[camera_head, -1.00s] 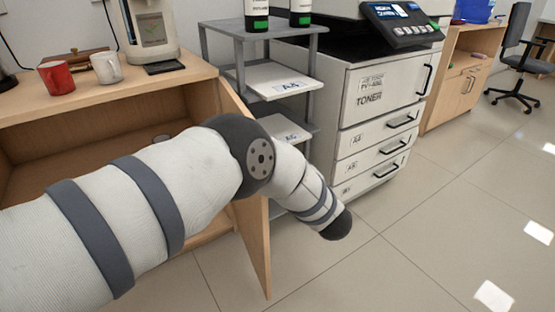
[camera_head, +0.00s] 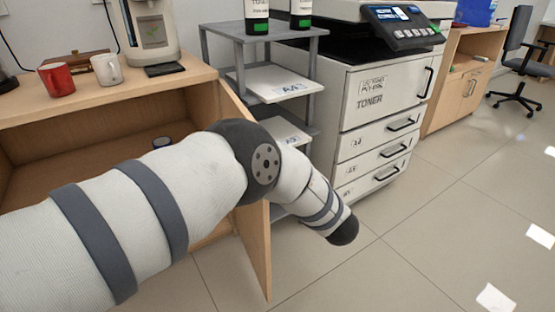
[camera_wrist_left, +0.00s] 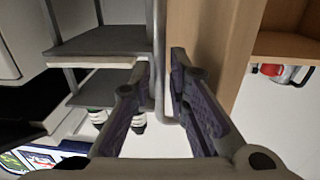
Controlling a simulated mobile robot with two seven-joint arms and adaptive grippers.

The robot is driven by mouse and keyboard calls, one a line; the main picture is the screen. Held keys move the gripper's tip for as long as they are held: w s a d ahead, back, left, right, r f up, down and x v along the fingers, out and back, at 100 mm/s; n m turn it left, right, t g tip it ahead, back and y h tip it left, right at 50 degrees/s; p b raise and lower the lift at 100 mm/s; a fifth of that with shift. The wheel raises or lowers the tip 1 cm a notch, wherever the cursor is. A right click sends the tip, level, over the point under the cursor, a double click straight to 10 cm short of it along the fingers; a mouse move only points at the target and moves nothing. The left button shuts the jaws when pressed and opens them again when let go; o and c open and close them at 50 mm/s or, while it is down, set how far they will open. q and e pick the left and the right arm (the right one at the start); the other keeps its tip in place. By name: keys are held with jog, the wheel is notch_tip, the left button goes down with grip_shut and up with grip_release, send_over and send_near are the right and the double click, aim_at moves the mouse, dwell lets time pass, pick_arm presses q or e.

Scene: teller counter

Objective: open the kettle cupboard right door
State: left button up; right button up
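The cupboard's right door (camera_head: 254,245) stands swung open in the head view, seen nearly edge-on, and its panel also shows in the left wrist view (camera_wrist_left: 207,45). My left arm reaches across the cupboard front and past the door, hiding part of both. The left gripper is hidden in the head view. In the left wrist view my left gripper (camera_wrist_left: 160,62) has its fingertips closed in on either side of the door's upright metal bar handle (camera_wrist_left: 159,30). My right gripper is in neither view.
A red mug (camera_head: 57,79) and a white mug (camera_head: 106,68) stand on the counter. Right of the door are a grey shelf rack (camera_head: 240,82) and a printer (camera_head: 375,95). The tiled floor in front is clear.

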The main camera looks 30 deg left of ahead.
pick_arm(q)
jog(key=v, duration=1.1)
jog(key=shift+d, duration=0.1)
